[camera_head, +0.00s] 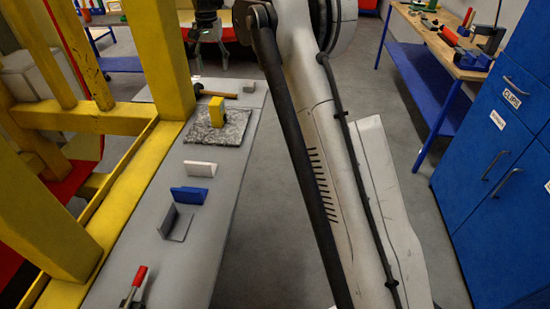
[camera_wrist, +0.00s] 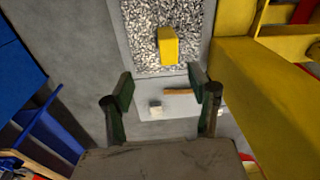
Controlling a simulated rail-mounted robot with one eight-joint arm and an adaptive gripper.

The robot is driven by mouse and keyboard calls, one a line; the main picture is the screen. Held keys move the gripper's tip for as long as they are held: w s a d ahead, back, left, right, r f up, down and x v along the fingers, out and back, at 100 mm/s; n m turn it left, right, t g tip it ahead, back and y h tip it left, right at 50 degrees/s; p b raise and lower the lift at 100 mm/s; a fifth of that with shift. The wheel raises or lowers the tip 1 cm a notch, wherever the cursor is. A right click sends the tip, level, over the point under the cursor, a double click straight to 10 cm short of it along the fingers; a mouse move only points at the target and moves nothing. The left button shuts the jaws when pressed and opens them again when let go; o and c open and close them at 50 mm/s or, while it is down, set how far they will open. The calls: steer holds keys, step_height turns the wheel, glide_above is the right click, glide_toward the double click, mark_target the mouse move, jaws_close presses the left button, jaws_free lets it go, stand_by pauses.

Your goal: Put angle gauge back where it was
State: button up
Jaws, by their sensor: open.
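A yellow block-like object (camera_head: 216,111) stands on a speckled stone plate (camera_head: 203,138) on the grey bench; it also shows in the wrist view (camera_wrist: 167,45). I cannot tell for sure whether it is the angle gauge. A grey L-shaped piece (camera_head: 176,224) lies nearer on the same bench and could also be an angle piece. My gripper (camera_wrist: 162,90) is open and empty, with its two dark fingers wide apart. In the head view it is at the top (camera_head: 207,42), beyond the plate, above the bench's far end. Nothing is between the fingers.
A hammer (camera_head: 218,94) and a small block (camera_head: 248,87) lie past the plate. Blue (camera_head: 189,195) and white (camera_head: 200,168) pieces and a red-handled tool (camera_head: 136,281) lie nearer. A yellow frame (camera_head: 165,60) borders the bench's left; blue cabinets (camera_head: 500,180) stand right.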

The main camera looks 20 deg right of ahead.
steer(key=s+r+n+t, duration=0.15)
steer(key=s+r, duration=0.35)
steer(key=s, duration=0.7)
steer(key=s+r+n+t, duration=0.15)
steer(key=s+r, duration=0.35)
steer(key=s, duration=0.7)
steer(key=s+f+n+t, duration=0.1)
steer(key=s+f, duration=0.5)
steer(key=s, duration=0.7)
steer(key=s+f+n+t, duration=0.1)
steer(key=s+f, duration=0.5)
steer(key=s, duration=0.7)
steer(key=shift+f+n+t, duration=0.15)
steer(key=shift+n+t, duration=0.15)
steer(key=shift+t, duration=0.3)
steer(key=shift+s, duration=0.1)
step_height(320, 180, down, 6)
steer(key=b, duration=0.6)
